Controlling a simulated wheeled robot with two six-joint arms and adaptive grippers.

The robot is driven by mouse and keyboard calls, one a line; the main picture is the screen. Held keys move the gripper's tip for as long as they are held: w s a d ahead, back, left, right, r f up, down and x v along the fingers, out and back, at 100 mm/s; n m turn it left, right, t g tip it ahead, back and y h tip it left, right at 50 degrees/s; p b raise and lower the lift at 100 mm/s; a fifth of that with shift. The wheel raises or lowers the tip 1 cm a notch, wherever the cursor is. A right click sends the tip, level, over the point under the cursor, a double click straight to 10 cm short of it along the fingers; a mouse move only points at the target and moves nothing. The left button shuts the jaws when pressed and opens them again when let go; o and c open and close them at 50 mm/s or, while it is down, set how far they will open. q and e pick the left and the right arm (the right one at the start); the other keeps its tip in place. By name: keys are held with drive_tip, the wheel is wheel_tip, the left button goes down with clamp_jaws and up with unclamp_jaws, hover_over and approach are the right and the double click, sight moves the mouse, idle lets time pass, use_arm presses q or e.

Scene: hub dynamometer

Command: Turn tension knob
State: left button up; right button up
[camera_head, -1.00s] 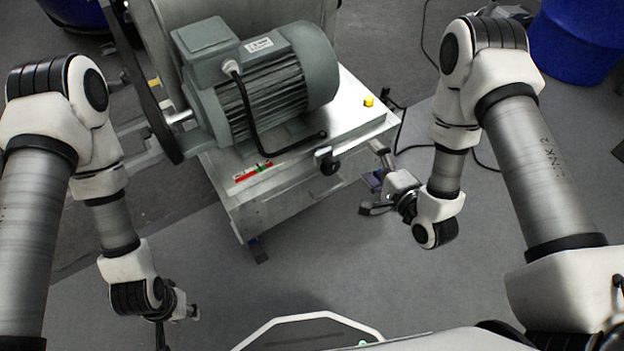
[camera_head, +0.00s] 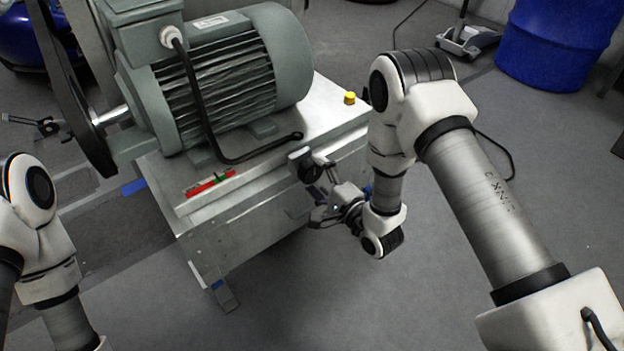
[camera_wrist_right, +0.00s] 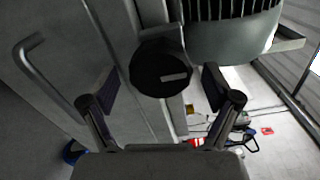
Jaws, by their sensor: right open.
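The black round tension knob (camera_head: 309,169) sits on the front edge of the metal bench, below the motor. In the right wrist view the knob (camera_wrist_right: 160,68) has a pale mark on its face and lies between my fingers, a little ahead of the tips. My right gripper (camera_head: 312,186) is open at the knob, one finger on each side; the wrist view shows the gripper (camera_wrist_right: 160,90) with gaps between fingers and knob. In the head view the gripper partly covers the knob. My left gripper is out of view.
A blue drum (camera_head: 560,42) stands back right. Floor in front is clear.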

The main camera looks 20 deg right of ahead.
drive_tip(key=shift+w+a, duration=0.25)
drive_tip(key=shift+w, duration=0.35)
drive_tip(key=c, duration=1.1)
drive_tip(key=shift+c, duration=0.2)
drive_tip(key=shift+r, duration=0.1)
